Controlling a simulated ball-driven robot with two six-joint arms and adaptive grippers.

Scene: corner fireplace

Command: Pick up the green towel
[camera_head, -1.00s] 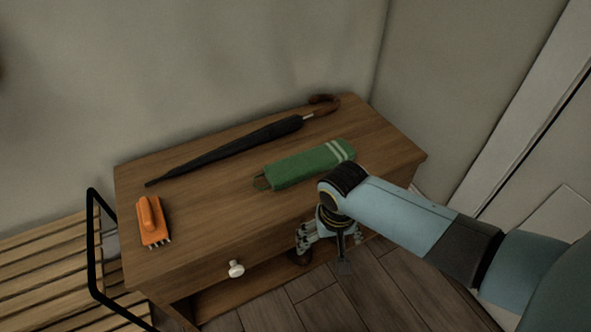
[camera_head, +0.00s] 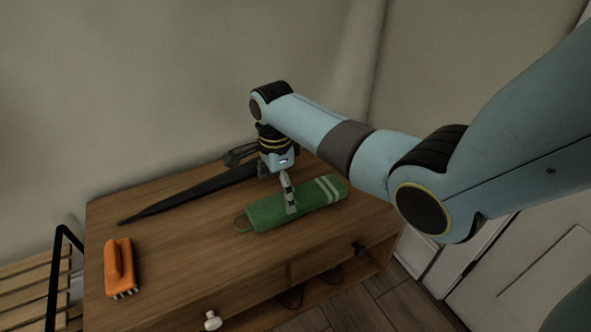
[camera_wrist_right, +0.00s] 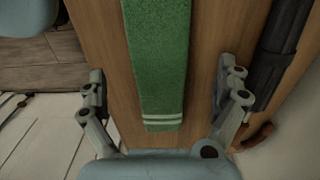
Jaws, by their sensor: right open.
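The green towel (camera_head: 267,213) lies folded on top of the wooden cabinet, with pale stripes near its right end and a loop at its left end. My right gripper (camera_head: 289,205) points down over the towel in the head view, one finger in front of it. In the right wrist view the towel (camera_wrist_right: 158,58) runs between the two spread fingers of the right gripper (camera_wrist_right: 162,95), with bare wood on both sides. The fingers do not appear to press on it. My left gripper is not in view.
A black umbrella (camera_head: 180,193) lies behind the towel, its handle end partly hidden by my gripper. An orange brush (camera_head: 119,267) lies at the left of the cabinet top (camera_head: 180,255). A slatted bench (camera_head: 28,283) stands at the left, walls behind.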

